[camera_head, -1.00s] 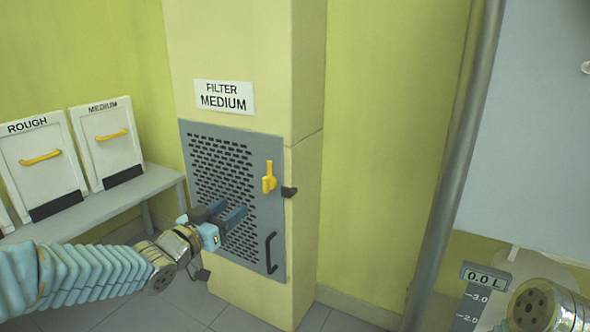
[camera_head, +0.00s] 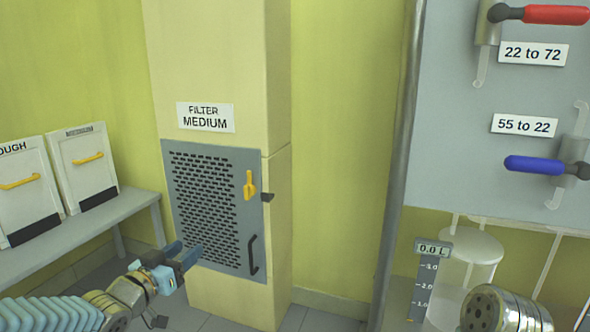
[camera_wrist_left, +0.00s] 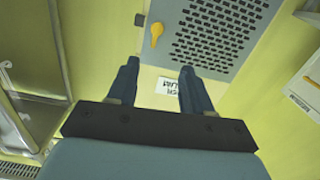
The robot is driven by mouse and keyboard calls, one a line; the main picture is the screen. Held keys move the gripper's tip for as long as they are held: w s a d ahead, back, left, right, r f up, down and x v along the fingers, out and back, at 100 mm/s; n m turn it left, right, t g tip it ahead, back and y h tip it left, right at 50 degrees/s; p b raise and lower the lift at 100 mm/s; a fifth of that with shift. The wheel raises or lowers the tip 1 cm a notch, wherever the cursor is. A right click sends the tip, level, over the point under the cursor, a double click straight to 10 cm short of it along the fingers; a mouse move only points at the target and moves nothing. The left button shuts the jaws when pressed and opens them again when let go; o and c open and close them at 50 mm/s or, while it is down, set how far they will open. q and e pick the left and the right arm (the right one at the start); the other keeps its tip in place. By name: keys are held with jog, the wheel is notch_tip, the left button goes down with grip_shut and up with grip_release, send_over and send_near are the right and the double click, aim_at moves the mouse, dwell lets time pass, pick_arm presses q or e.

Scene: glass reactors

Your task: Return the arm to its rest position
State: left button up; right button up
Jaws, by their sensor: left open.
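My left gripper (camera_head: 187,257) is at the lower left of the head view, in front of the lower left part of the grey perforated filter door (camera_head: 220,262). Its two dark blue fingers are apart with nothing between them. The left wrist view also shows the open fingers (camera_wrist_left: 157,90), with the door (camera_wrist_left: 212,62) beyond them. The door looks closed on its cream column, with a yellow latch (camera_head: 250,185) and a black handle (camera_head: 254,255). A rounded metal part of my right arm (camera_head: 503,312) shows at the lower right; the right gripper's fingers are out of view.
A grey bench (camera_head: 95,227) at the left holds the ROUGH filter (camera_head: 22,190) and the MEDIUM filter (camera_head: 85,165). A grey pipe (camera_head: 395,170) stands right of the column. A panel with a red-handled valve (camera_head: 555,14) and a blue-handled valve (camera_head: 533,165) is at the right.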

pick_arm(q)
jog(key=s+d+f+n+g+y+p, duration=0.1)
jog(key=s+d+f+n+g+p, duration=0.15)
jog(key=f, duration=0.75)
jog(key=s+d+f+n+g+p, duration=0.2)
jog(key=s+d+f+g+p, duration=0.15)
jog(key=f, duration=0.65)
jog(key=s+d+f+g+p, duration=0.2)
jog(key=s+d+f+g, duration=0.1)
jog(key=s+f, duration=0.4)
jog(key=s+d+f+g+y+p, duration=0.1)
jog(key=s+d+f+g+p, duration=0.2)
jog(key=s, duration=1)
notch_tip(320, 180, down, 4)
jog(key=g, duration=0.3)
jog(key=shift+s+d+g, duration=0.2)
jog(key=shift+d+g, duration=0.1)
jog(key=shift+d, duration=0.05)
jog(key=shift+n, duration=0.25)
